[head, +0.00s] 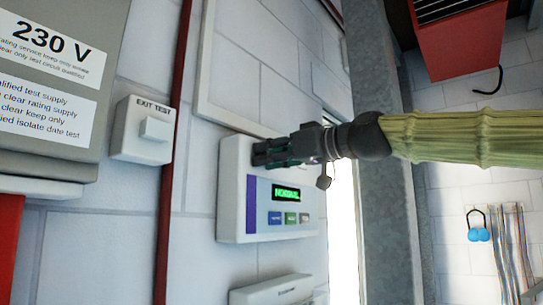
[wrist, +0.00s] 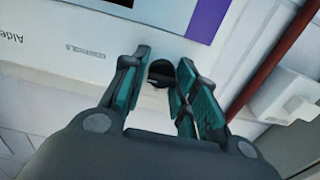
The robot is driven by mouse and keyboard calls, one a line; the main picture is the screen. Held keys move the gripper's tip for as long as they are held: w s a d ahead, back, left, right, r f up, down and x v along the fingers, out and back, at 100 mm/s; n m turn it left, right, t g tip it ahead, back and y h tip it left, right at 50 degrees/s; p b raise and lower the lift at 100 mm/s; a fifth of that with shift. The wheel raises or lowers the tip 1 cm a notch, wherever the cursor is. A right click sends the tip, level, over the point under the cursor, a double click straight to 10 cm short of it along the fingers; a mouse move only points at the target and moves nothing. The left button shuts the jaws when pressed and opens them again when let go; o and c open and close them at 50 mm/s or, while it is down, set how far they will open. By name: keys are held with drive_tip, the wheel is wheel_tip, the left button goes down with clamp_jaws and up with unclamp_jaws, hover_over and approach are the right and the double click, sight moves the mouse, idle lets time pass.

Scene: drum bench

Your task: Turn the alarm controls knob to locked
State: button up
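The alarm controls panel (head: 235,205) is a white wall box with a purple stripe, a lit green display (head: 287,194) that appears to read NORMAL, and several small coloured buttons. My gripper (head: 262,153) is at the upper part of the panel, fingers pointing at its face and covering that area in the head view. In the wrist view a dark round knob (wrist: 161,72) sits between the fingers of my gripper (wrist: 165,62), one finger on its left and two on its right. The fingers are apart; contact with the knob is unclear. The knob's pointer direction cannot be read.
A white EXIT TEST box (head: 143,130) and a dark red vertical pipe (head: 180,110) are left of the panel. Another white box (head: 275,291) is below it. A grey metal post (head: 378,220) stands to the right, behind my arm.

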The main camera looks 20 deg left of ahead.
drive_tip(key=shift+s+r, duration=0.2)
drive_tip(key=shift+c, duration=0.8)
drive_tip(key=shift+w+d, duration=0.1)
drive_tip(key=shift+w, duration=0.1)
drive_tip(key=shift+s+n+b, duration=0.1)
drive_tip(key=shift+n+b, duration=0.2)
drive_tip(key=shift+b, duration=0.1)
drive_tip(key=n+b, duration=0.3)
drive_tip(key=n, duration=1.4)
drive_tip(key=shift+s, duration=0.1)
drive_tip(key=shift+f+n, duration=0.15)
drive_tip(key=shift+n, duration=0.25)
